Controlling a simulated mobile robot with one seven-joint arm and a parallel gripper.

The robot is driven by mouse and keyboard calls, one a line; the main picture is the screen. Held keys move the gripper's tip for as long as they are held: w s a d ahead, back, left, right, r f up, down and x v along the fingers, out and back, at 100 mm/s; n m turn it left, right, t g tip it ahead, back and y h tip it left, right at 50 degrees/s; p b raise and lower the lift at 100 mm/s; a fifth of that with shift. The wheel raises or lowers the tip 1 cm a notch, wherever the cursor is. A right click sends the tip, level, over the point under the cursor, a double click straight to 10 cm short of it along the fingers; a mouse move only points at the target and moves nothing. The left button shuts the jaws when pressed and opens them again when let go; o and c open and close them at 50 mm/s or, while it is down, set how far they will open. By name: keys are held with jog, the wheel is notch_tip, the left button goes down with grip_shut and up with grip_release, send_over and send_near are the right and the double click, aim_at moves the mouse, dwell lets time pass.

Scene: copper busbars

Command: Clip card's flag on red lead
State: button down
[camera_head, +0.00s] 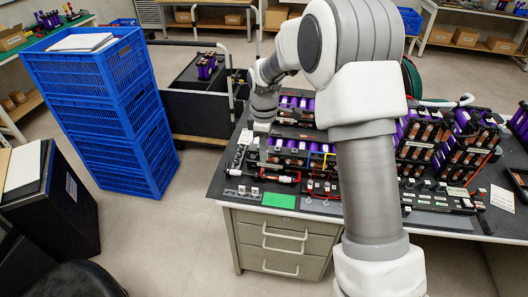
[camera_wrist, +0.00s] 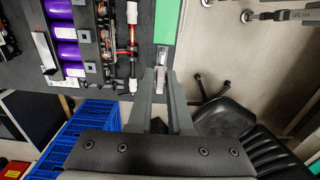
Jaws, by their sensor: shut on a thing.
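My gripper (camera_wrist: 161,72) points down over the front left of the dark bench; in the head view it (camera_head: 264,163) is small and partly blends in. Its fingers are nearly together on a small pale-grey piece (camera_wrist: 161,56), apparently the flag; its shape is mostly hidden. The red lead (camera_wrist: 134,44), with white sleeves at its ends, lies left of the fingertips in the wrist view. In the head view the red lead (camera_head: 280,178) lies in front of the purple cells, apart from the gripper. A white card (camera_wrist: 45,52) lies beside the cells; its print is unreadable.
A green mat (camera_head: 278,200) lies at the bench's front edge, beside a grey strip with small white clips (camera_head: 240,192). Purple cell modules (camera_head: 300,150) crowd the bench behind. Blue crates (camera_head: 110,110) stand left. A black chair (camera_wrist: 225,130) is near the bench front.

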jog(key=shift+f, duration=0.1)
jog(key=w+d+p, duration=0.2)
jog(key=w+d, duration=0.1)
jog(key=d, duration=1.1)
jog(key=w+d+p, duration=0.3)
jog(key=d, duration=1.2)
jog(key=shift+w+d+p, duration=0.15)
jog(key=shift+d+p, duration=0.05)
jog(key=shift+p, duration=0.1)
jog(key=shift+f+b, duration=1.5)
jog(key=shift+f, duration=1.1)
jog(key=shift+f, duration=0.25)
jog(key=shift+f+b, duration=0.3)
jog(key=shift+b, duration=0.05)
jog(key=shift+f+b, duration=0.35)
jog(key=shift+f, duration=0.25)
